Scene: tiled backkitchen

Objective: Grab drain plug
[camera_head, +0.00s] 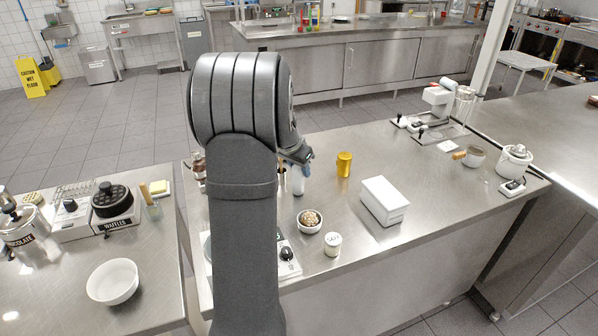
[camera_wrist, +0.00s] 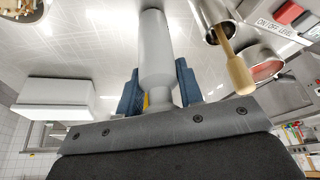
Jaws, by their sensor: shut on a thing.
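My gripper (camera_head: 306,158) shows in the head view as a dark wrist with a blue finger, partly hidden by my own arm. In the wrist view my gripper (camera_wrist: 160,92) has its blue fingers on either side of the narrow neck of a pale grey, bottle-shaped thing (camera_wrist: 156,50), and is shut on it. The grey thing also shows in the head view (camera_head: 298,184), upright just below the finger. I cannot tell whether its base touches the counter. I see nothing that I can clearly name as a drain plug.
On the steel counter (camera_head: 440,205) stand a yellow can (camera_head: 344,164), a white box (camera_head: 384,200), a small filled bowl (camera_head: 310,221) and a white jar (camera_head: 333,244). A metal pot (camera_wrist: 215,20) with a wooden-handled tool (camera_wrist: 238,72) is close by in the wrist view.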

